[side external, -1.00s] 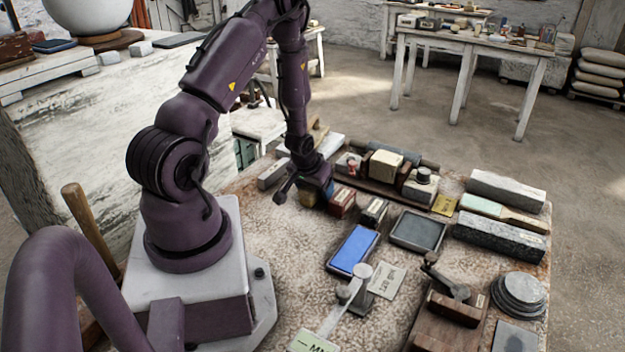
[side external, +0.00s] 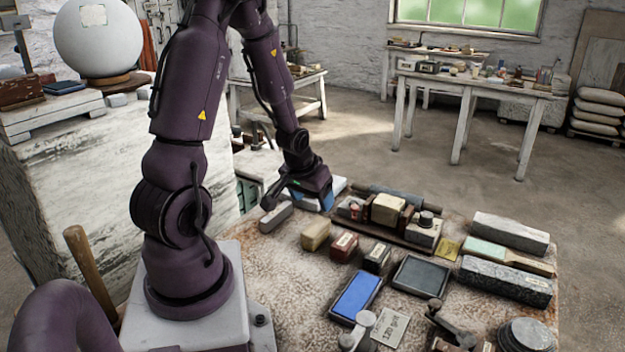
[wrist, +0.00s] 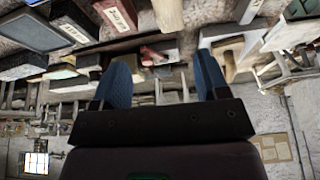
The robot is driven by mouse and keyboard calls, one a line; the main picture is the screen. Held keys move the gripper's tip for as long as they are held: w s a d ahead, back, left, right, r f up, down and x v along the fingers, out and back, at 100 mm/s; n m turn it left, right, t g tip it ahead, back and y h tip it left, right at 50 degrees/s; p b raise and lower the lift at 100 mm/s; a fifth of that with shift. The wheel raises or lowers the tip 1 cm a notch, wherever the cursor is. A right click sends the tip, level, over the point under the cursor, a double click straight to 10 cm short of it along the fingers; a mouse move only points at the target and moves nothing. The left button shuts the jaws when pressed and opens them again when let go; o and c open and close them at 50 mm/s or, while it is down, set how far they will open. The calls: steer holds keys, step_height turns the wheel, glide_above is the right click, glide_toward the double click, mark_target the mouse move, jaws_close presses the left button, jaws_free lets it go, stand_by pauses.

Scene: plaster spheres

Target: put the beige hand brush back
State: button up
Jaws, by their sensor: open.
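A small beige block-like piece (side external: 315,235), which looks like the hand brush, lies on the speckled bench top left of a dark red labelled box (side external: 344,247). It also shows at the top of the wrist view (wrist: 168,14). Its bristles cannot be made out. My gripper (side external: 312,198) is above the bench's back-left part, behind the beige piece and apart from it. In the wrist view my gripper (wrist: 163,82) has its two blue fingers wide apart, with nothing held between them.
A wooden tray (side external: 402,238) holds several blocks right of my gripper. A grey stone (side external: 276,216) lies to its left. A blue pad (side external: 356,296), a dark tray (side external: 421,276) and a green-and-tan handled tool (side external: 508,258) lie farther right. Bare bench lies in front of the beige piece.

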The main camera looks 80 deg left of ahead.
steer(key=w+d+r+m+t, duration=0.1)
steer(key=w+d+r+m, duration=0.25)
steer(key=d+r, duration=0.95)
steer(key=s+d+r+m+t+h, duration=0.1)
steer(key=s+d+r+m+h, duration=0.2)
steer(key=s+d+r+m, duration=0.2)
steer(key=s+d+r, duration=0.3)
steer(key=d, duration=0.2)
steer(key=shift+d+r, duration=0.2)
steer(key=shift+r, duration=0.05)
